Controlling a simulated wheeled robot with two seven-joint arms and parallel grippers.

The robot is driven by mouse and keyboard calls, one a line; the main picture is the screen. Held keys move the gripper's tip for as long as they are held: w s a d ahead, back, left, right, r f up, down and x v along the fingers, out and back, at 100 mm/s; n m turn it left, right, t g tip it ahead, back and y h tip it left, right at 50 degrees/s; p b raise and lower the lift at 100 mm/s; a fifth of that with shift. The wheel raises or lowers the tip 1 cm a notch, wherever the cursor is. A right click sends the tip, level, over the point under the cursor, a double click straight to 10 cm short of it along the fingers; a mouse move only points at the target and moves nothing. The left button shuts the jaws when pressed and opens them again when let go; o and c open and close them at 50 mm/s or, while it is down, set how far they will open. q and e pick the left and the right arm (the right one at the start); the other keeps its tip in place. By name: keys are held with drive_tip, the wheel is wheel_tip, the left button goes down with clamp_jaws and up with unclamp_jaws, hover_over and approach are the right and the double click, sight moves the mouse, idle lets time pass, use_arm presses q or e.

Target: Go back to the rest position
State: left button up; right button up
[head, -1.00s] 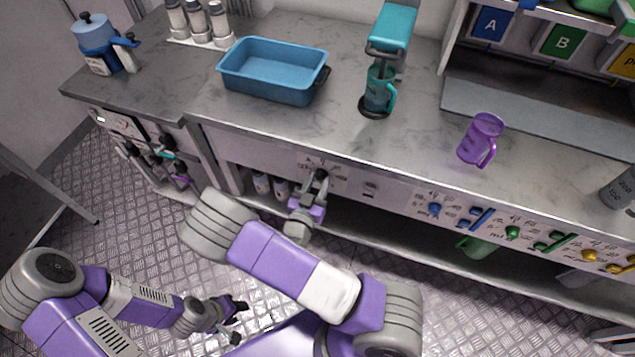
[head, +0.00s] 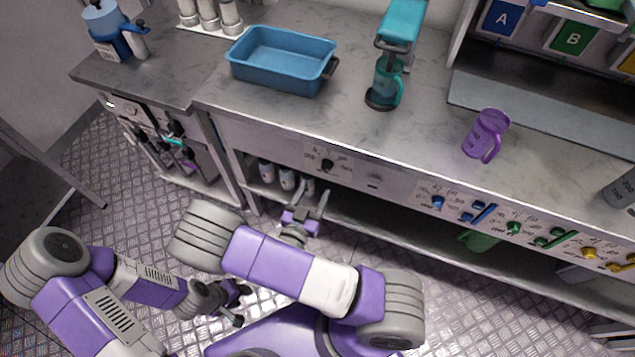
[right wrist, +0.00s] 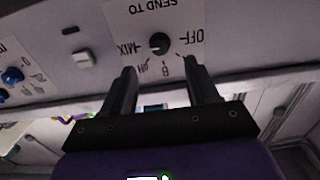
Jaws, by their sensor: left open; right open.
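My right gripper (head: 312,208) is open and empty, in front of the counter's front panel and below the black dial (head: 326,165). In the right wrist view its two dark fingers (right wrist: 160,88) are spread apart. The dial (right wrist: 158,43) shows beyond them, with labels such as "SEND TO", "MIX" and "OFF", and the fingers are clear of it. My left gripper (head: 238,302) is open and low over the metal floor at the lower left, holding nothing that I can see.
On the counter stand a blue tray (head: 258,75), a teal dispenser (head: 402,22) with a teal cup (head: 386,85), and a purple cup (head: 484,134). Coloured knobs line the front panel to the right. A lower shelf (head: 400,225) lies below the panel.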

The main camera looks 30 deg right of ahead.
idle(0.6)
drive_tip(key=s+a+f+n+g+y+p, duration=0.1)
drive_tip(key=s+f+g+y+p, duration=0.1)
drive_tip(key=f+g+y, duration=0.3)
drive_tip(key=s+a+f+n+g+y+p, duration=0.2)
drive_tip(key=f+y, duration=0.2)
drive_tip(key=f, duration=0.4)
drive_tip(key=s+a+r+n+g+y+p, duration=0.3)
drive_tip(key=s+a+n+g+y, duration=0.1)
drive_tip(key=s+a+y, duration=0.2)
drive_tip(key=a+y, duration=0.1)
drive_tip(key=y, duration=0.1)
drive_tip(key=shift+s+r+y, duration=0.2)
drive_tip(key=shift+s+y, duration=0.2)
